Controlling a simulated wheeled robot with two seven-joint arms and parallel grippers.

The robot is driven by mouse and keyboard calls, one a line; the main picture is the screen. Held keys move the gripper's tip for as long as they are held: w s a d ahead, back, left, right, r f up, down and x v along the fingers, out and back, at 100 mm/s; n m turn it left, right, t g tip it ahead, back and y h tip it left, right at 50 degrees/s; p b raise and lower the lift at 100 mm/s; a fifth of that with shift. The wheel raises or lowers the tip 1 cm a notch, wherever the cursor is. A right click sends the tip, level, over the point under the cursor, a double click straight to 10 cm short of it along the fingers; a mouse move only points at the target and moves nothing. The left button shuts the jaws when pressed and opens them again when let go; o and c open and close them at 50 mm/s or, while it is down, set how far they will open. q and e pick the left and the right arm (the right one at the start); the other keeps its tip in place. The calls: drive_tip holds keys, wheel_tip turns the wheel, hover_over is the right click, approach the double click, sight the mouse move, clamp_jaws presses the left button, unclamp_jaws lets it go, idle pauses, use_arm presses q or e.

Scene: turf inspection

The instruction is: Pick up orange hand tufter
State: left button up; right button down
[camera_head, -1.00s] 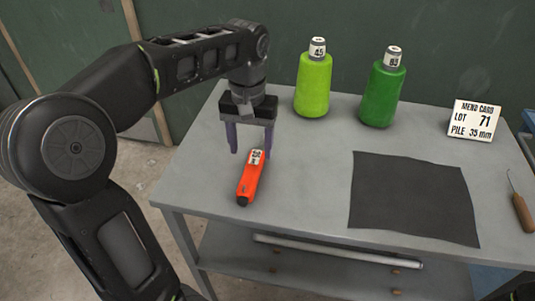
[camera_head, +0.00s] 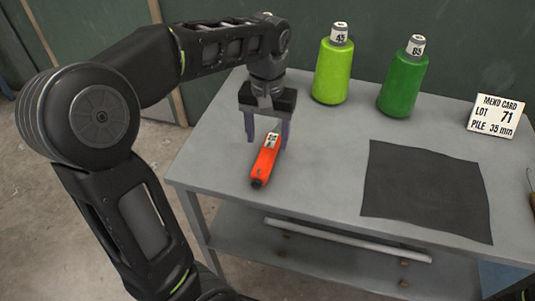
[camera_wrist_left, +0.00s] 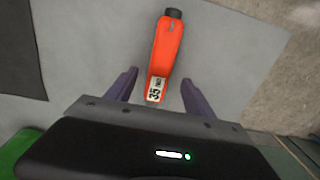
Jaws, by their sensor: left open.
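The orange hand tufter (camera_head: 265,164) lies on the grey table near its left front edge. It has a dark end cap toward the front and a white label at its far end. My left gripper (camera_head: 267,142) is open over the labelled end, with one purple finger on each side. In the left wrist view the tufter (camera_wrist_left: 165,48) lies ahead, and its labelled end, reading 35, reaches between the open fingertips of the left gripper (camera_wrist_left: 157,82). The fingers look apart from it. My right gripper is not in view.
The grey table (camera_head: 325,190) also holds a light green cone (camera_head: 333,72), a dark green cone (camera_head: 403,84), a dark mat (camera_head: 425,190) and a card reading LOT 71 (camera_head: 493,117). A wooden-handled tool (camera_head: 532,203) is cut by the right edge. Bare tabletop lies between tufter and mat.

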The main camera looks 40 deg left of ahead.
sight(268, 150)
use_arm(q)
wheel_tip(268, 150, down, 5)
drive_tip(key=shift+s+f, duration=0.1)
drive_tip(key=shift+c, duration=0.4)
idle(0.3)
clamp_jaws()
idle(0.5)
